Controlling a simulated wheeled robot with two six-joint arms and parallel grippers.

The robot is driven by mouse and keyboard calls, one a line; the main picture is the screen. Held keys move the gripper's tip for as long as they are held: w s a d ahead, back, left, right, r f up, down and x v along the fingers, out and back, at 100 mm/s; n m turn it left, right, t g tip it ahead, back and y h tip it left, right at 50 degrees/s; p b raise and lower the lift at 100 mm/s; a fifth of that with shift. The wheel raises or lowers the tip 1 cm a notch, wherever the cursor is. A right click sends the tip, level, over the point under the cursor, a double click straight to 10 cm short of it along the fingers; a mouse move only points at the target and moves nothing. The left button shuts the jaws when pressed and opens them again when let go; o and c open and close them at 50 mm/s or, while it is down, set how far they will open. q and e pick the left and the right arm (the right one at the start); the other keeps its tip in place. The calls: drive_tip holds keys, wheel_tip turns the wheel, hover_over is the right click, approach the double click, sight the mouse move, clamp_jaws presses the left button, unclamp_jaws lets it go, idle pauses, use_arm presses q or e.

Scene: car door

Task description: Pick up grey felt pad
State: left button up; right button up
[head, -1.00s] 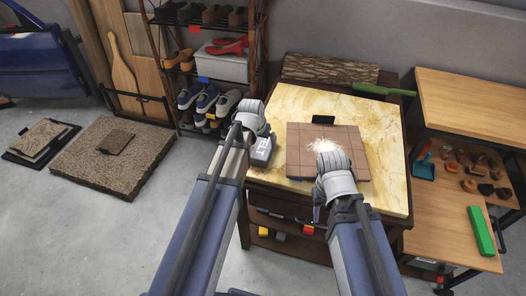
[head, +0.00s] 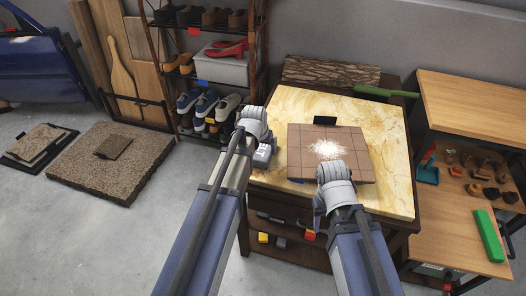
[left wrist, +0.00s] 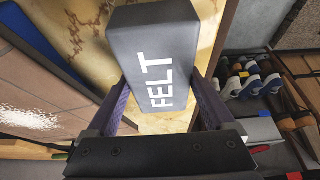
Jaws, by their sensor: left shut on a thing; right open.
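The grey felt pad (left wrist: 155,55) is a dark grey block with white FELT lettering. In the left wrist view it lies between the two purple fingers of my left gripper (left wrist: 158,105), which is shut on it. In the head view the pad (head: 264,153) shows only in part at the left edge of the marble tabletop (head: 350,108), with my left gripper (head: 255,140) over it. From these views I cannot tell if it touches the tabletop. My right gripper (head: 322,200) is open at the table's front edge, below the brown tile; its fingertips are mostly hidden.
A brown tiled board (head: 361,145) with white powder lies on the table. Behind it is a small black block (head: 325,121). A green-handled brush (head: 377,91) lies at the back right. A shoe rack (head: 212,70) stands left; a wooden bench (head: 465,215) stands right.

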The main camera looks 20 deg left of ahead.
sight(263, 146)
use_arm(q)
drive_tip(key=c, duration=0.5)
drive_tip(key=shift+r, duration=0.1)
wheel_tip(263, 146, up, 10)
drive_tip(key=p, duration=1)
drive_tip(key=o, duration=0.8)
drive_tip(key=c, duration=0.6)
